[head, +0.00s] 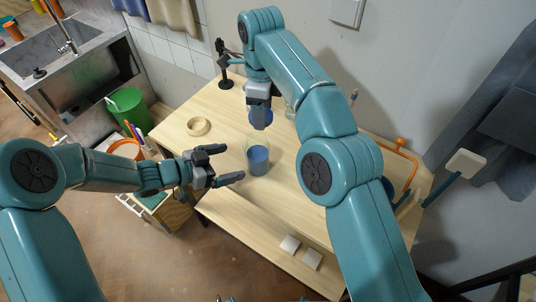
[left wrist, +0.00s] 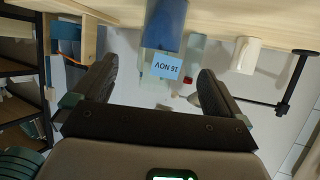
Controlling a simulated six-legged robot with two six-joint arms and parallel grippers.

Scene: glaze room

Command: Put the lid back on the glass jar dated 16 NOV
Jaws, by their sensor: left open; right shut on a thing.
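The glass jar (head: 258,160) stands upright and open on the wooden table, with blue glaze inside. In the left wrist view, which is upside down, the jar (left wrist: 171,28) carries a blue label (left wrist: 167,66) reading 16 NOV. My left gripper (head: 231,162) is open just left of the jar, its fingers pointing at it; in its wrist view the jar lies between and beyond the fingertips (left wrist: 155,82). My right gripper (head: 259,104) is shut on a blue lid (head: 261,119), held above and behind the jar. The gripper partly hides the lid.
A tape-like ring (head: 198,126) lies on the table at left. A black stand (head: 225,80) is at the back. A white cup (left wrist: 245,55) shows in the left wrist view. The table around the jar is mostly clear.

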